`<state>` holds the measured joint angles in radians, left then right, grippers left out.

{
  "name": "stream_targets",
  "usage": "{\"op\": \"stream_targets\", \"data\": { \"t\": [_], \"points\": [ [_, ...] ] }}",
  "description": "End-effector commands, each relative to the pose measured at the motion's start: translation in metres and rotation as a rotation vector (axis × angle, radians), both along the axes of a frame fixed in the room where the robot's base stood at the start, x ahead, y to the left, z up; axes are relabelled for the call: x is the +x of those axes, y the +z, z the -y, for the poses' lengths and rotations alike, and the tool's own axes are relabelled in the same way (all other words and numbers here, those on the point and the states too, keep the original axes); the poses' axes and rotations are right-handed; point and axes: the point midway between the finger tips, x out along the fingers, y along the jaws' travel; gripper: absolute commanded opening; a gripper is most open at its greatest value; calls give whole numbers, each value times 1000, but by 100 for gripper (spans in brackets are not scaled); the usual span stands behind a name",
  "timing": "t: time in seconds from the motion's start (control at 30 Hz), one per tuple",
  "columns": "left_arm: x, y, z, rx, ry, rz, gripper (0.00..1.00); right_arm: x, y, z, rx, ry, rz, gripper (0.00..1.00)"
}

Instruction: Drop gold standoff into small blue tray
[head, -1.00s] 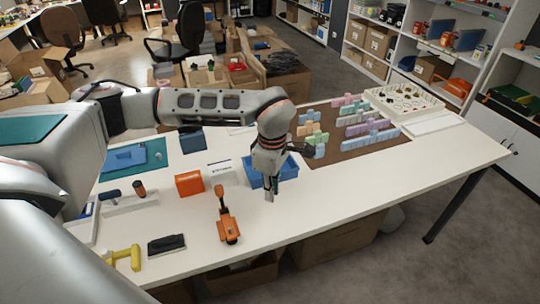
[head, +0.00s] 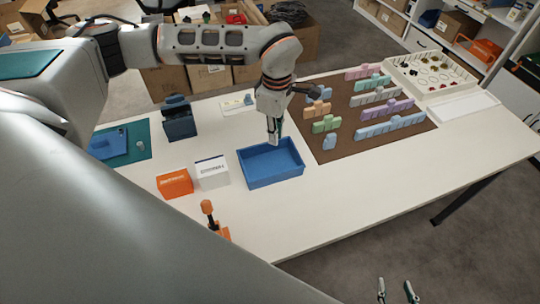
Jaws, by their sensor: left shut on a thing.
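The small blue tray (head: 273,181) stands on the white table near the middle of the head view and looks empty where I can see inside. My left gripper (head: 274,139) points down over the tray's back edge, its fingertips overlapping the back wall in the picture. Its height above the tray is hard to judge. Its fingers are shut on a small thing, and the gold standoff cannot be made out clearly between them. My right gripper (head: 395,288) shows at the bottom right, its two fingers apart and empty, in front of the table.
A white box (head: 212,172) and an orange box (head: 175,183) stand left of the tray. A brown mat (head: 345,142) with several pastel blocks lies to the right. A dark blue bin (head: 179,121) stands behind left. The table front right of the tray (head: 330,205) is clear.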

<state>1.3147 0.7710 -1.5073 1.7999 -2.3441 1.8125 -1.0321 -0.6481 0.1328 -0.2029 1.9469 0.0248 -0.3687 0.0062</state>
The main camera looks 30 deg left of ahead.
Motion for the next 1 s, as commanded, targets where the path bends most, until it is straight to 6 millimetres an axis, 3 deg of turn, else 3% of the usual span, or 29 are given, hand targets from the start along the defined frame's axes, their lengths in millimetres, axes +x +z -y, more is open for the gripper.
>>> {"op": "stream_targets", "data": {
  "t": [0.6, 0.97, 1.0],
  "points": [
    [0, -57, 0, 0, -1, -2, 0, -1, -39, -7, 9, 12, 9, 40],
    [0, -59, 0, 0, 0, 0, 0, -3, -45, -5, 7, 11, 2, 40],
    [0, -59, 0, 0, 0, 0, 22, -2, -45, -5, 7, 11, 2, 40]
  ]
}}
